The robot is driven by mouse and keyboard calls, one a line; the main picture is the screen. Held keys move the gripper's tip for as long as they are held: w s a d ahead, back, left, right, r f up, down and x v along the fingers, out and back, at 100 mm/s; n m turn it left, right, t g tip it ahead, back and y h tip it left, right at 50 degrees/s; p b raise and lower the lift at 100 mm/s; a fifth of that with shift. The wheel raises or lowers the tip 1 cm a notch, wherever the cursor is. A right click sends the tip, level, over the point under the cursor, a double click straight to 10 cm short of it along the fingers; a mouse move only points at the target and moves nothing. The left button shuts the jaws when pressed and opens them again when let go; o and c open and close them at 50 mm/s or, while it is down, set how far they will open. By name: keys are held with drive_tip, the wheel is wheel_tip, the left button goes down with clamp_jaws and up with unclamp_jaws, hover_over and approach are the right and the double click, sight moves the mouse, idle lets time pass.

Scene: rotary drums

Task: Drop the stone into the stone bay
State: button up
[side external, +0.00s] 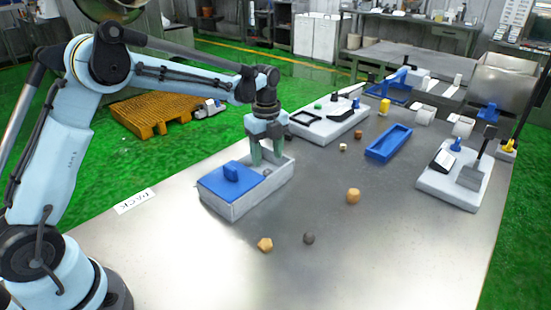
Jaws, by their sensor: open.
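My gripper (268,157) points down, with its fingers apart, at the uncovered end of a grey two-part box (243,204). A blue lid (226,181) with a raised blue handle covers the box's near left part. A small grey lump (266,172), possibly the stone, shows in the uncovered part just below my fingertips. It is too small to tell whether a finger touches it. Another dark grey stone-like lump (309,238) lies on the metal table in front of the box. No label on the box shows which bay is the stone bay.
Tan lumps lie on the table, one (265,244) at the front and one (353,196) at the middle. A blue tray (388,142) and a grey tool stand (455,180) are to the right. A light tray (328,121) stands behind my gripper. The front table is mostly clear.

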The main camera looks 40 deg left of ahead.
wheel_tip(320, 180, up, 12)
idle(0.5)
drive_tip(key=s+d+r+n+t, duration=0.2)
drive_tip(key=s+n+t, duration=0.1)
drive_tip(key=s+n, duration=0.65)
drive_tip(key=s+d+f+n+t, duration=0.1)
drive_tip(key=s+f+n+t, duration=0.3)
drive_tip(key=s+n, duration=0.7)
wheel_tip(320, 180, down, 2)
drive_tip(key=shift+d+f, duration=0.15)
drive_tip(key=shift+d, duration=0.2)
